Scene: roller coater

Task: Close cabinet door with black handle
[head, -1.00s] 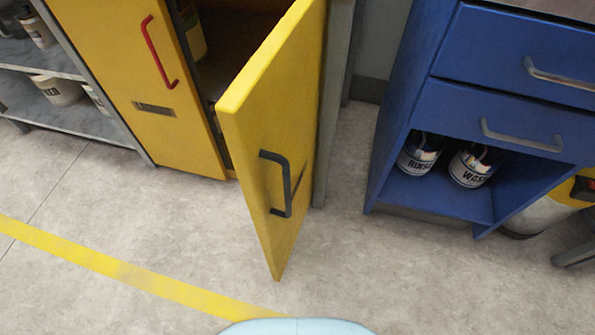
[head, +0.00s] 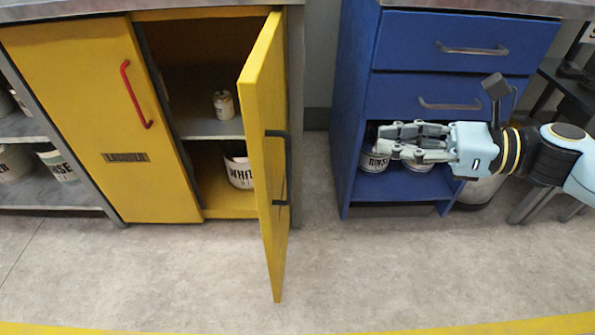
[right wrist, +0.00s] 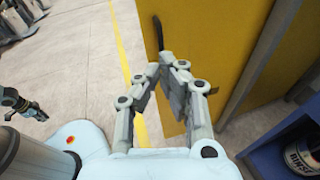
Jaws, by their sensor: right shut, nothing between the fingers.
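The yellow cabinet door (head: 262,180) stands wide open in the head view, swung out toward me and seen nearly edge-on. Its black handle (head: 283,165) is on the right-hand face. My right gripper (head: 384,142) is shut and empty, to the right of the door and apart from it, in front of the blue cabinet. In the right wrist view the shut fingers (right wrist: 168,64) point toward the door (right wrist: 215,45), with the black handle (right wrist: 158,33) just beyond the tips. What looks like my left gripper (right wrist: 20,104) shows small at the left there; its jaws are unclear.
The open cabinet holds a white can (head: 239,172) and a small jar (head: 223,104). A closed yellow door with a red handle (head: 136,95) is at left. The blue drawer cabinet (head: 450,65) stands at right, with cans below. The floor in front is clear.

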